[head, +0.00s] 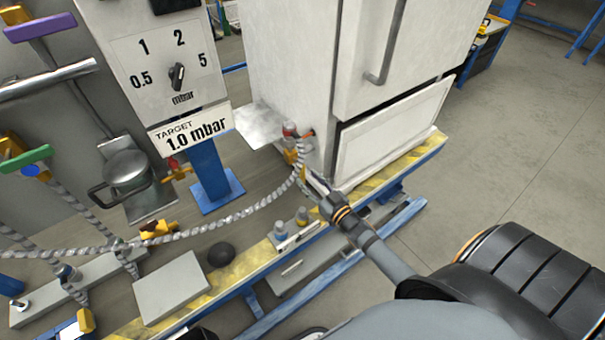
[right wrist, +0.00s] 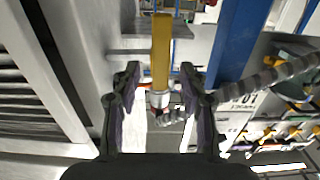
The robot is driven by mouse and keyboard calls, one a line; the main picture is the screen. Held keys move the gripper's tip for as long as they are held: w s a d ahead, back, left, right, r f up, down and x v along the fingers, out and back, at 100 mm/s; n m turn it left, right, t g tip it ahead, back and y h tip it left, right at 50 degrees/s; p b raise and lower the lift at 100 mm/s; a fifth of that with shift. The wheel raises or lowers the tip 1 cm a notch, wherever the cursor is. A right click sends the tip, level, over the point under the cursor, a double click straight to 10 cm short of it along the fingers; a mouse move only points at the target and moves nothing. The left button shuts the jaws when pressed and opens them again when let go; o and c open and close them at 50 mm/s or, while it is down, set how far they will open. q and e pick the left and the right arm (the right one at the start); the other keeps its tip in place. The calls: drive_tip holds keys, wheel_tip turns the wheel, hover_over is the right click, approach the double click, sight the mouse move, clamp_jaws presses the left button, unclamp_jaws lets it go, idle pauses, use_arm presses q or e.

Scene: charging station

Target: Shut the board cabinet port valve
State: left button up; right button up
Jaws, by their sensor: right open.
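The white cabinet (head: 290,60) stands at the back of the platform. A port with a red-marked fitting (head: 290,130) sits low on its left side, with a braided hose (head: 235,215) running from it. A yellow valve handle (head: 290,156) shows by this port. In the right wrist view the yellow handle (right wrist: 161,50) points up the picture, above a metallic fitting (right wrist: 160,98). My right gripper (head: 312,180) is close to the port; in the wrist view its open fingers (right wrist: 160,92) lie either side of the fitting, with gaps. My left gripper is not in view.
A panel with an mbar dial (head: 177,76) and a target sign (head: 191,129) stands left of the cabinet. A grey shelf plate (head: 258,125) juts out above the port. Open floor (head: 510,150) lies to the right.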

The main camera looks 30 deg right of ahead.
sight(303, 174)
drive_tip(key=w, duration=0.3)
drive_tip(key=shift+a+r, duration=0.1)
drive_tip(key=shift+a, duration=0.15)
drive_tip(key=shift+w+a, duration=0.1)
drive_tip(key=shift+w, duration=0.45)
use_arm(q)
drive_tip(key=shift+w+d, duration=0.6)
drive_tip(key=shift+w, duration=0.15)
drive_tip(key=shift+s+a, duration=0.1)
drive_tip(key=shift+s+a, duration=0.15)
use_arm(e)
clamp_jaws()
